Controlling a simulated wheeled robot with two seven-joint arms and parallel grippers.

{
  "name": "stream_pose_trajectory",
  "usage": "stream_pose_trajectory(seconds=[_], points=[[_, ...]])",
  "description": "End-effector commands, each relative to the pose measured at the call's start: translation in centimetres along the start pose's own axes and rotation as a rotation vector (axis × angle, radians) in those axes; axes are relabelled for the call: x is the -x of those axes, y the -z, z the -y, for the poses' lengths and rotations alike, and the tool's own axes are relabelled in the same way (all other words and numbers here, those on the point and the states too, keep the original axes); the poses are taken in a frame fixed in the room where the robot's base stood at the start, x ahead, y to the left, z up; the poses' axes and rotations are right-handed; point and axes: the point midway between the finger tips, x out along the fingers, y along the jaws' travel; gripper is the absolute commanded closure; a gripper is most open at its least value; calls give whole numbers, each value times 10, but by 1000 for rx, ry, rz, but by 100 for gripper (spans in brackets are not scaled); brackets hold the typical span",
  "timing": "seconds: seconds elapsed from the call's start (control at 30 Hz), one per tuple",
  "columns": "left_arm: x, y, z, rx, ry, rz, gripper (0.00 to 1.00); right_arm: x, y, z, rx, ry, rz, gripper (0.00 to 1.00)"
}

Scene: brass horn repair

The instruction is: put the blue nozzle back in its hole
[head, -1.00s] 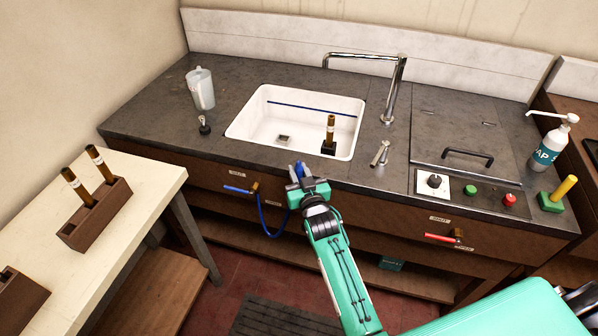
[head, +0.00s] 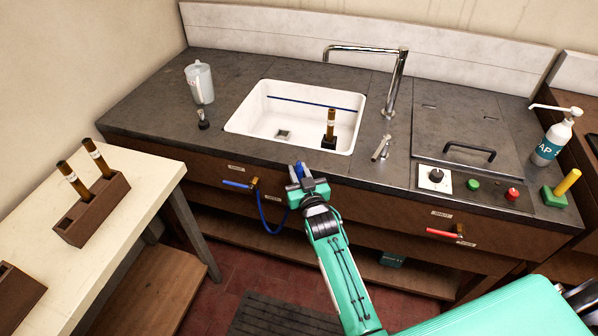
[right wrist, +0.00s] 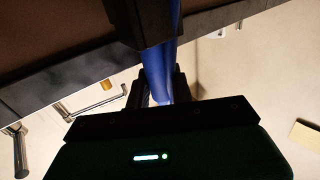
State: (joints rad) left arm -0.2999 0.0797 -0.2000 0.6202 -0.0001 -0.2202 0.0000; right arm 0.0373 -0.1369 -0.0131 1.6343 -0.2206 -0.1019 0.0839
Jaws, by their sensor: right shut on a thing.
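My right gripper (head: 307,184) is at the front edge of the sink counter, just below and in front of the white sink (head: 262,125). It is shut on the blue nozzle (head: 299,170), whose blue body shows between the fingers. In the right wrist view the blue nozzle (right wrist: 158,75) runs between the dark fingers (right wrist: 155,92). A blue hose (head: 266,222) loops from below the blue-handled valve (head: 238,184) up towards the gripper. I cannot make out the nozzle's hole; the gripper or the counter edge may hide it. My left gripper is out of view.
A brown-and-black upright piece (head: 331,128) stands in the sink. A chrome tap (head: 395,85), a small lever (head: 382,148), a jug (head: 200,83) and a soap bottle (head: 556,138) stand on the counter. A red-handled valve (head: 444,233) sticks out at the front right.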

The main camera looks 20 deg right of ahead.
Motion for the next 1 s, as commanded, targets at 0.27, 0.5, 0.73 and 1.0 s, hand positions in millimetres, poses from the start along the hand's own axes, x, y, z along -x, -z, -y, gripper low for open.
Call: stream_pose_trajectory(seconds=[0.27, 0.5, 0.73, 1.0], points=[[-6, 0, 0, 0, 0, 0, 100, 0, -8, 0, 0, 0, -1, 100], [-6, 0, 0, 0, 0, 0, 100, 0, -10, 0, 0, -1, 2, 52], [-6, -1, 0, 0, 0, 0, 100, 0, -11, -3, 2, -4, 5, 52], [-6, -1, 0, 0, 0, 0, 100, 1, -13, -4, 3, -6, 8, 52]])
